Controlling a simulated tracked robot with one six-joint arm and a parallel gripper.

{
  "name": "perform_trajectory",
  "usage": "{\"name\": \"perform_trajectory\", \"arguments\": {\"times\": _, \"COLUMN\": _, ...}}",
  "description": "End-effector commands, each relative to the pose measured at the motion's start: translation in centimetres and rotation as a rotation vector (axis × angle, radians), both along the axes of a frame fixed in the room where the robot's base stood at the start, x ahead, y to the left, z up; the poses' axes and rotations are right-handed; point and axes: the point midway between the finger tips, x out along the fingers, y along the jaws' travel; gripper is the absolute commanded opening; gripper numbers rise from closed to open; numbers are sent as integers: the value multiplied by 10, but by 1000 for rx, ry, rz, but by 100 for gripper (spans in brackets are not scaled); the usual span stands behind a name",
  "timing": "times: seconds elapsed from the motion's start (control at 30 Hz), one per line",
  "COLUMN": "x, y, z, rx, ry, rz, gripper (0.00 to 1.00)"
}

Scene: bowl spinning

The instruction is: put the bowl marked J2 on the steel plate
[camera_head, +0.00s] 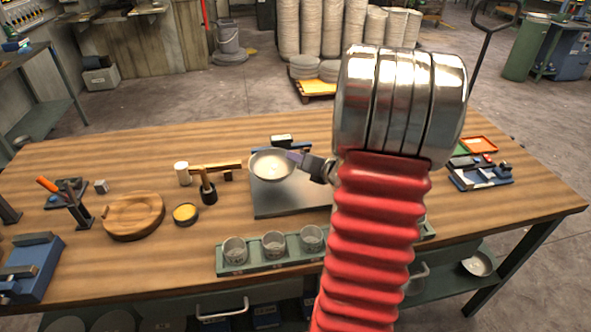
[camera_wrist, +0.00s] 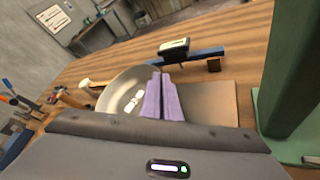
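A shallow metal bowl (camera_head: 271,166) is at the back left part of the steel plate (camera_head: 290,203) and overlaps its left edge in the head view. I cannot tell if it rests on the plate or is held just above it. My gripper (camera_head: 296,159) reaches in from the right with its purple fingers close together at the bowl's right rim. In the wrist view the fingers (camera_wrist: 161,97) meet at the rim of the bowl (camera_wrist: 118,95), with the plate (camera_wrist: 215,100) beneath and to the right. No J2 mark is readable. My red arm hides the plate's right side.
A green rack (camera_head: 262,266) with several cups stands at the front edge. A round wooden block (camera_head: 134,216), a small yellow-topped tin (camera_head: 186,214) and a wooden-handled tool (camera_head: 207,188) lie left of the plate. Trays (camera_head: 478,170) stand at the right.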

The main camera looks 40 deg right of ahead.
Motion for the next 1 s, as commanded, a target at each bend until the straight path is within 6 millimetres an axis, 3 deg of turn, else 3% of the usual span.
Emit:
{"name": "perform_trajectory", "arguments": {"times": 0.23, "x": 0, "y": 0, "z": -4, "rx": 1, "ry": 1, "rz": -1, "gripper": 0}}
{"name": "perform_trajectory", "arguments": {"times": 0.6, "x": -1, "y": -1, "z": -40, "rx": 1, "ry": 1, "rz": -2, "gripper": 0}}
{"name": "perform_trajectory", "arguments": {"times": 0.87, "x": -1, "y": -1, "z": -42, "rx": 0, "ry": 0, "rz": -2, "gripper": 0}}
{"name": "perform_trajectory", "arguments": {"times": 1.0, "x": -1, "y": -1, "z": -42, "rx": 0, "ry": 1, "rz": -3, "gripper": 11}}
